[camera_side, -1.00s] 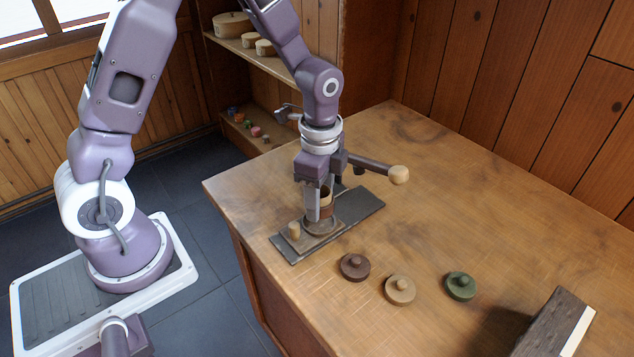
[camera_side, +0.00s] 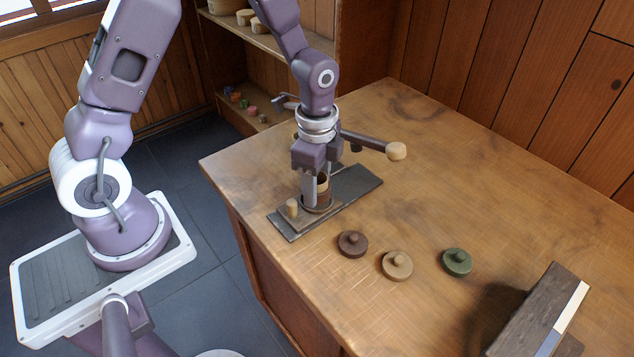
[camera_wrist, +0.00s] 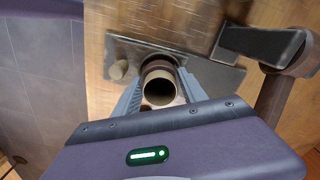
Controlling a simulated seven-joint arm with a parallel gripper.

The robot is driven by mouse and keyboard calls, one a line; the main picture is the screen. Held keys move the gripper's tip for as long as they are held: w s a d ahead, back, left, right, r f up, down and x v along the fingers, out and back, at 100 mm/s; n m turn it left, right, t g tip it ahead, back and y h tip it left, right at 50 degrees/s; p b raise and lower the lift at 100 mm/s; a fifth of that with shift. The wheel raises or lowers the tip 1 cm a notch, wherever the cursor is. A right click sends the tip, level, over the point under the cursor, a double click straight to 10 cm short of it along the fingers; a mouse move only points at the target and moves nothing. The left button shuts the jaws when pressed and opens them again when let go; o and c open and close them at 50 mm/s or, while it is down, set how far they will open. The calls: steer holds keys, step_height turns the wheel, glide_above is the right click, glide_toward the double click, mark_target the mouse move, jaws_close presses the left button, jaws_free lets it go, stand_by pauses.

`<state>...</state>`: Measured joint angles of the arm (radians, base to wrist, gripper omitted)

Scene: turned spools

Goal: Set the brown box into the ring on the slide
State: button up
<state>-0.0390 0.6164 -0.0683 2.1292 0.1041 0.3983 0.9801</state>
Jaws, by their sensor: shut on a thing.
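The brown box (camera_side: 323,188) is a small open-topped round box with a darker band. It stands upright at the ring (camera_side: 317,207) on the slide, a flat dark plate (camera_side: 357,184) on the table. My gripper (camera_side: 316,192) points down and is shut on the box, with a finger on each side. In the wrist view the box (camera_wrist: 159,88) shows its open mouth between the fingers, over the dark plate (camera_wrist: 120,50). The fingers hide much of the ring, so I cannot tell whether the box is fully seated. A pale peg (camera_side: 292,208) stands on the slide's near end.
Three knobbed lids, brown (camera_side: 352,243), tan (camera_side: 397,265) and green (camera_side: 457,262), lie in front of the slide. A lever with a pale knob (camera_side: 396,151) reaches out behind it. A dark block (camera_side: 535,312) is at the lower right.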

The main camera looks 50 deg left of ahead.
steer(key=shift+f, duration=0.6)
stand_by(1.4)
steer(key=o, duration=1.4)
steer(key=shift+r, duration=0.1)
steer(key=shift+r, duration=4.2)
